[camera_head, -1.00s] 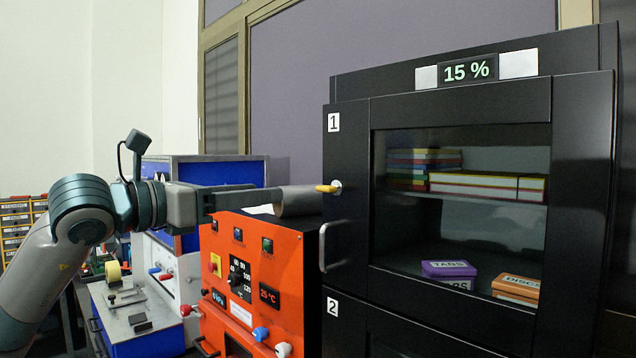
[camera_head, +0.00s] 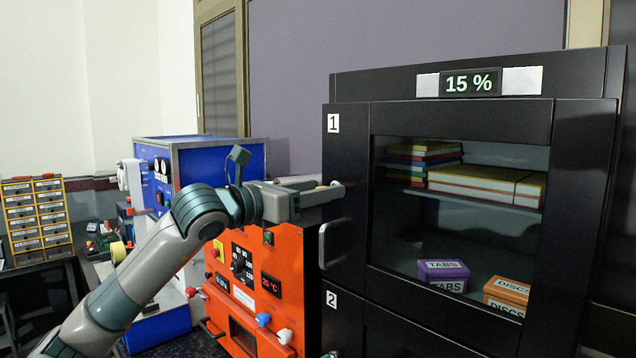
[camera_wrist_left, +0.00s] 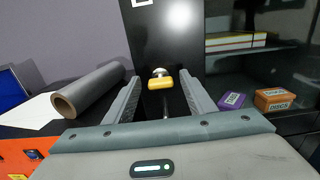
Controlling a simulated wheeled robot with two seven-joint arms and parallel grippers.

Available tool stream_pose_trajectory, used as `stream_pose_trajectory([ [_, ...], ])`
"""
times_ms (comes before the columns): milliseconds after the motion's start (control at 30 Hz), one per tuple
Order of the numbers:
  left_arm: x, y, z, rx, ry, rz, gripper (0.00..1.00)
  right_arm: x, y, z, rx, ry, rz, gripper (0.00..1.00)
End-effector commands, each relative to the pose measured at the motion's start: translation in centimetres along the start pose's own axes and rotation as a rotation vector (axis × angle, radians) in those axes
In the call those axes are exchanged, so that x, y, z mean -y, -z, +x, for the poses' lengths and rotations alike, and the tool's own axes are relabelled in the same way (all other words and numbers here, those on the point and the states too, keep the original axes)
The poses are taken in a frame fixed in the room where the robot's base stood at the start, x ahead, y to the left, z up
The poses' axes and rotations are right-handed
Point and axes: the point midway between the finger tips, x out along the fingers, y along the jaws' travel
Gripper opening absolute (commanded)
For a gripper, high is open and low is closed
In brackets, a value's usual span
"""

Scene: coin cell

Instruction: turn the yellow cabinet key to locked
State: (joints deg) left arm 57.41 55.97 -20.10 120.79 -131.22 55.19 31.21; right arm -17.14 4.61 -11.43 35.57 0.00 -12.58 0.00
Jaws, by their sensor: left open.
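The yellow key (camera_wrist_left: 160,83) sits in a round metal lock (camera_wrist_left: 160,72) on the black cabinet door (camera_head: 346,230), left of the glass. Its bow lies roughly flat, wider than tall, in the left wrist view. My left gripper (camera_head: 332,188) is open at the lock, and its fingers mostly hide the key in the head view. In the left wrist view the key shows between the two fingertips (camera_wrist_left: 160,77), with a gap on both sides. My right gripper is in neither view.
An orange machine (camera_head: 285,262) with knobs stands left of the cabinet, below my arm. A grey roll (camera_wrist_left: 90,90) lies left of the fingers. The door handle (camera_head: 322,246) is below the lock. Purple (camera_head: 443,270) and orange (camera_head: 507,292) boxes are behind the glass.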

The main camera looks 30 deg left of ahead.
Motion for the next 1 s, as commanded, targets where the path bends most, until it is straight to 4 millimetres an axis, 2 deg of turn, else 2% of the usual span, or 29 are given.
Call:
stream_pose_trajectory([
  [300,0.0,0.1,0.2,0.0,0.001,0.0,0.5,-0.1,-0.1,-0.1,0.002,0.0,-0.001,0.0],
  [333,0.0,0.1,0.2,0.0,0.001,0.0,0.45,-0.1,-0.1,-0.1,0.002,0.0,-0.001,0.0],
  [400,0.0,0.1,0.2,0.0,0.001,0.0,0.28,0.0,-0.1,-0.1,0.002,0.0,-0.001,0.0],
  [500,0.0,0.0,0.2,0.0,0.001,0.0,0.09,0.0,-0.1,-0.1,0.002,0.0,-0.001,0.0],
  [767,0.1,0.1,0.2,0.001,0.001,0.011,0.09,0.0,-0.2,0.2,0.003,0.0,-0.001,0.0],
  [1000,0.1,0.3,0.2,0.002,0.002,0.078,0.09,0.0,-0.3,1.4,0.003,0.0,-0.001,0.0],
])
